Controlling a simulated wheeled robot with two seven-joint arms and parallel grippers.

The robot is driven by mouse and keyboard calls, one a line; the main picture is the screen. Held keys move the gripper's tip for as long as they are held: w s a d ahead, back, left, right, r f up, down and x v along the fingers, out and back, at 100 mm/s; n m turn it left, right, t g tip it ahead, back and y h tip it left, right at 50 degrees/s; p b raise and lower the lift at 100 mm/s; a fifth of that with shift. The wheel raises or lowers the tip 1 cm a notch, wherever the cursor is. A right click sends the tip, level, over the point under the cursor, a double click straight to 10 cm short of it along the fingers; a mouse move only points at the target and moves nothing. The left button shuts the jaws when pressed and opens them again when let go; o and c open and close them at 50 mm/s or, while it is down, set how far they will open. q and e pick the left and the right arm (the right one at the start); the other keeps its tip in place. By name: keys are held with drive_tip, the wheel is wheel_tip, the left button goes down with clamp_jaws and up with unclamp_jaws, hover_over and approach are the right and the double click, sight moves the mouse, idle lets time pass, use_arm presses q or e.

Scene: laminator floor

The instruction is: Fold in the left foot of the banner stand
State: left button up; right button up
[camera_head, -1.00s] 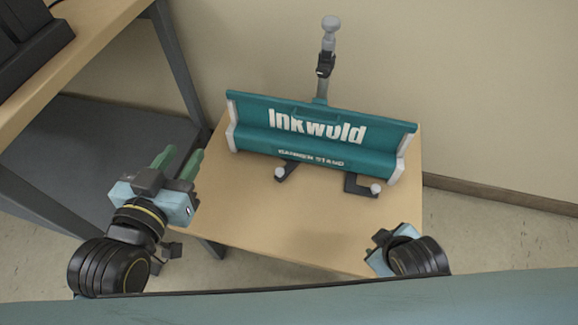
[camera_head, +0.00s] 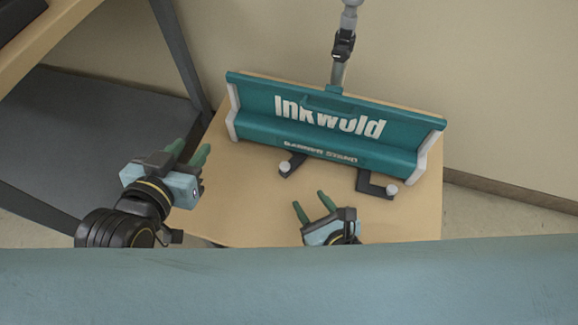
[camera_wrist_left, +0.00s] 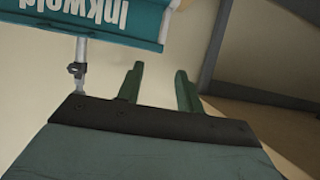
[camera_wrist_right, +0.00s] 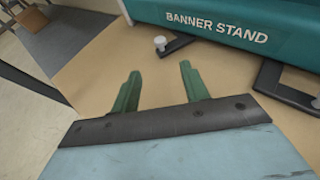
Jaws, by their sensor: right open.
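The teal banner stand (camera_head: 330,125) lettered "Inkwold" lies across the small wooden table, with a grey-white cap at each end. Two dark feet stick out from its front: the left foot (camera_head: 293,163) with a pale knob, and the right foot (camera_head: 374,185), bent like an L with a pale knob. The left foot also shows in the right wrist view (camera_wrist_right: 176,44). My right gripper (camera_head: 310,203) is open and empty over the table, in front of the left foot and apart from it. My left gripper (camera_head: 188,153) is open and empty beyond the table's left edge.
The wooden table top (camera_head: 230,205) is clear in front of the stand. A grey pole (camera_head: 343,45) rises behind the stand near the wall.

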drive_tip(key=b, duration=0.2)
approach(286, 169)
drive_tip(key=shift+w+a+f, duration=0.1)
drive_tip(key=shift+w+f, duration=0.2)
drive_tip(key=shift+w, duration=0.15)
drive_tip(key=shift+b+x, duration=0.6)
drive_tip(key=shift+x, duration=0.6)
drive_tip(key=b+x, duration=0.2)
drive_tip(key=x, duration=0.1)
drive_tip(key=shift+w+a, duration=0.1)
drive_tip(key=shift+w, duration=0.2)
use_arm(q)
wheel_tip(286, 169, up, 16)
drive_tip(key=s+d+t+h, duration=0.1)
drive_tip(key=t+h, duration=0.3)
drive_tip(key=t, duration=0.8)
drive_tip(key=shift+s+d+f+t, duration=0.2)
drive_tip(key=shift+s+d+t, duration=0.15)
drive_tip(key=shift+d, duration=0.25)
use_arm(e)
drive_tip(key=shift+x, duration=0.75)
drive_tip(key=shift+c, duration=0.5)
clamp_jaws()
